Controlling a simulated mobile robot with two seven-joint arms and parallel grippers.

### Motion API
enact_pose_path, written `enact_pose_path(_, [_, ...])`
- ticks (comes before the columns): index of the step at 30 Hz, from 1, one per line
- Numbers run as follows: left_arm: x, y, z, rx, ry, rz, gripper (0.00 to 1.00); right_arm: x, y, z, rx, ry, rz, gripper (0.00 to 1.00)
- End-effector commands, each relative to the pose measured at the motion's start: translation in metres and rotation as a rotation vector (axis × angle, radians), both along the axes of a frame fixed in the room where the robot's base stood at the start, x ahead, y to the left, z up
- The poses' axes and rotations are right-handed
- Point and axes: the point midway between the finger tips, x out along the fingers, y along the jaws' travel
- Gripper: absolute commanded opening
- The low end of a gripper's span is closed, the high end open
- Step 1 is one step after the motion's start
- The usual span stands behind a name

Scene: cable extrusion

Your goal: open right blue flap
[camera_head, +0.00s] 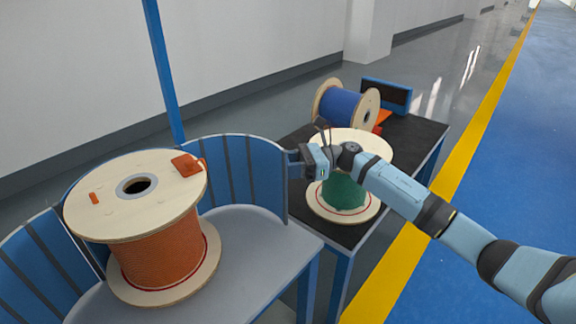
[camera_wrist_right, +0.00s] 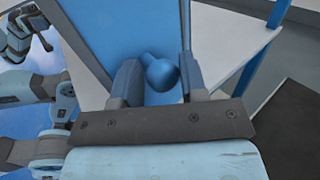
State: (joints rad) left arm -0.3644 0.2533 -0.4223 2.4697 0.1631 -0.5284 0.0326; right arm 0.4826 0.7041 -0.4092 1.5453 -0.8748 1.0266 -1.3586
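The right blue flap (camera_head: 238,172) is a curved, dark-striped panel standing upright behind and to the right of the orange-cable spool (camera_head: 160,232). My right gripper (camera_head: 297,163) is at its right-hand edge in the head view. In the right wrist view, my right gripper's two fingers (camera_wrist_right: 161,80) sit on both sides of a round blue knob (camera_wrist_right: 163,74) and appear to touch it. The blue panel surface (camera_wrist_right: 135,28) lies behind the knob. My left gripper (camera_wrist_right: 20,35) seems to show at the upper left of the right wrist view; its finger opening is unclear.
The left blue flap (camera_head: 40,268) stands left of the orange spool on the grey table (camera_head: 268,238). A black-topped table (camera_head: 418,137) behind holds a green spool (camera_head: 342,192), partly hidden by my right arm, and a blue spool (camera_head: 342,104). Blue floor (camera_head: 500,160) lies open at right.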

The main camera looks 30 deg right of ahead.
Motion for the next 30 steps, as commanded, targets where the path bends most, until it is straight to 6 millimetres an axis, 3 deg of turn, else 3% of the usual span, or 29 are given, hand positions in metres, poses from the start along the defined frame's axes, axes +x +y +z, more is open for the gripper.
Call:
enact_pose_path(2, [0.0,0.0,0.0,-0.001,0.001,0.0,0.51,-0.001,0.004,0.001,0.004,-0.001,0.005,0.56])
enact_pose_path(14, [0.0,0.0,0.002,-0.004,0.003,0.0,0.51,-0.002,-0.001,0.0,0.002,0.0,0.005,0.56])
enact_pose_path(20, [-0.002,-0.002,0.005,-0.024,0.035,-0.001,0.51,-0.009,-0.032,0.001,0.0,0.002,0.003,0.56])
enact_pose_path(30, [-0.01,-0.005,0.005,-0.07,0.091,0.01,0.51,-0.028,-0.105,0.001,0.002,0.003,0.004,0.56])
